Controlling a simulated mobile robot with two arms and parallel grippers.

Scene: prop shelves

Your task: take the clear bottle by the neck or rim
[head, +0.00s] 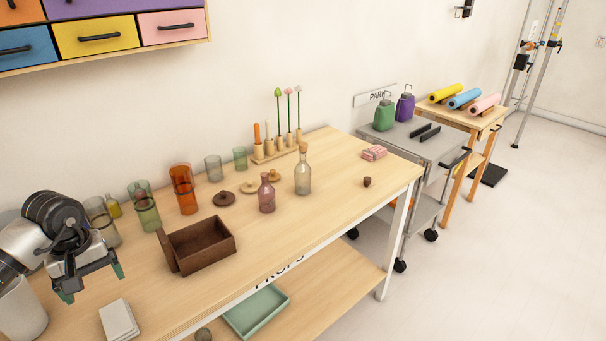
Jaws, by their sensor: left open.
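The clear bottle (303,177) stands upright on the wooden table, right of the middle of the head view. It has a narrow neck with a tan stopper in its top. My left gripper (92,284) is at the far left, above the table's near left part. It is open and empty, with its fingers pointing down. It is well apart from the clear bottle, with the brown wooden box between them in the picture. My right gripper is not in view.
A pinkish bottle (267,196) stands just left of the clear bottle. The brown box (205,246), orange glass (183,192), green glass (147,215) and a candle rack (275,151) are also on the table (345,180). The tabletop right of the clear bottle is mostly bare.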

